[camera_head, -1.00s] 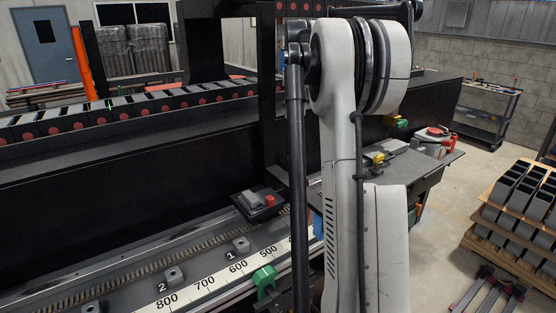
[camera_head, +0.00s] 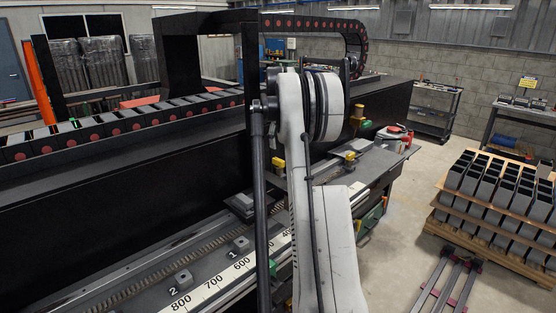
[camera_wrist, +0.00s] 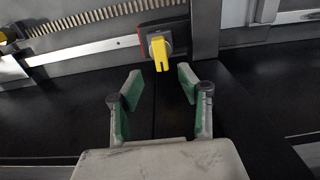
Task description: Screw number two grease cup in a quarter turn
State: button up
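A small grey block beside the painted number 2 (camera_head: 183,279) sits on the machine bed along the white scale in the head view. A similar block by the number 1 (camera_head: 240,244) sits farther along. They may be the grease cups, but I cannot make out a cup on either. My gripper (camera_wrist: 158,90) shows in the wrist view with its green-and-grey fingers spread apart and nothing between them. A yellow knob (camera_wrist: 160,51) on a red-edged dark box lies beyond the fingertips, apart from them. My arm hides my gripper in the head view.
A toothed rack (camera_head: 165,258) runs behind the blocks, and a white numbered scale (camera_head: 212,283) in front. A green part (camera_head: 273,269) stands near the scale. A drag chain (camera_head: 320,25) curves above.

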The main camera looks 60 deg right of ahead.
aim_at(278, 159)
notch_tip(278, 159, down, 8)
jog(key=shift+f+p, duration=0.1)
jog(key=shift+p, duration=0.55)
jog(key=shift+c, duration=0.4)
grip_shut()
